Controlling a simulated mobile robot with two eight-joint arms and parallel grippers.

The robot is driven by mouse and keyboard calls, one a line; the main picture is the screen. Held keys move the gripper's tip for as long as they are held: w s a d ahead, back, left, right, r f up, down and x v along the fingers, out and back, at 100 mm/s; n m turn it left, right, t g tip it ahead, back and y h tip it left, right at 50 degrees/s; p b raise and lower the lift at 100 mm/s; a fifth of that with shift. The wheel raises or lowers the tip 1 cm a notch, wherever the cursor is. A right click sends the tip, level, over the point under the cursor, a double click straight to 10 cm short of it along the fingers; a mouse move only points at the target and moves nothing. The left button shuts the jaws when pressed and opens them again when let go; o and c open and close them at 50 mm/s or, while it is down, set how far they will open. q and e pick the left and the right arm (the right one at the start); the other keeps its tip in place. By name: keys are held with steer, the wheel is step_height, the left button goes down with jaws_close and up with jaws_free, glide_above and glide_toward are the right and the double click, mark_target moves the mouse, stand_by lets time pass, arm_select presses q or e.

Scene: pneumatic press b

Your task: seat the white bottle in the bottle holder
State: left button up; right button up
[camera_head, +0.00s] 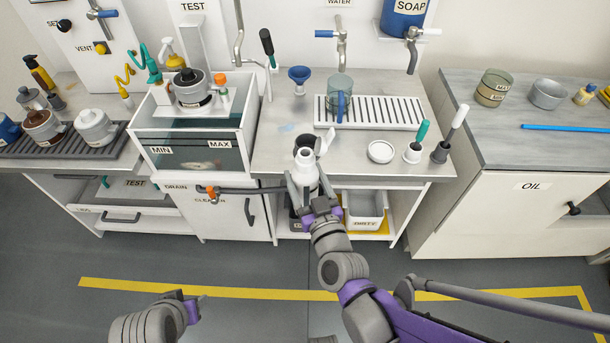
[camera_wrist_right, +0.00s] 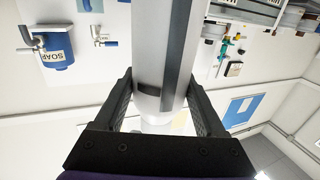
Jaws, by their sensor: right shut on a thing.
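The white bottle (camera_head: 305,164) is upright in the head view, at the front edge of the middle counter. My right gripper (camera_head: 309,197) is shut on it from the front, and in the right wrist view the bottle (camera_wrist_right: 163,50) stands between both fingers (camera_wrist_right: 162,105). A small dark round cup-like piece (camera_head: 303,141), perhaps the bottle holder, shows directly behind the bottle and is partly hidden by it. I cannot tell whether the two touch. My left gripper (camera_head: 193,308) is low at the left, away from the counter; its jaw opening is not clear.
A sink tank (camera_head: 195,150) with MIN and MAX labels stands left. A white dish (camera_head: 380,152) and two brush holders (camera_head: 440,152) stand right of the bottle.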

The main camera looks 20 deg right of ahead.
steer(key=w+d+b, duration=0.1)
steer(key=w+d, duration=0.2)
steer(key=w, duration=0.8)
steer(key=w+d+f+b, duration=0.1)
steer(key=w+d+b, duration=0.1)
steer(key=w, duration=1)
steer(key=shift+d+b, duration=0.3)
steer(key=shift+d, duration=0.55)
steer(key=shift+f, duration=0.1)
steer(key=shift+f+b, duration=1.85)
steer(key=shift+f, duration=0.8)
steer(key=o, duration=1.6)
steer(key=shift+c, duration=0.2)
steer(key=s, duration=1)
steer(key=shift+s+d, duration=0.3)
steer(key=shift+s, duration=0.1)
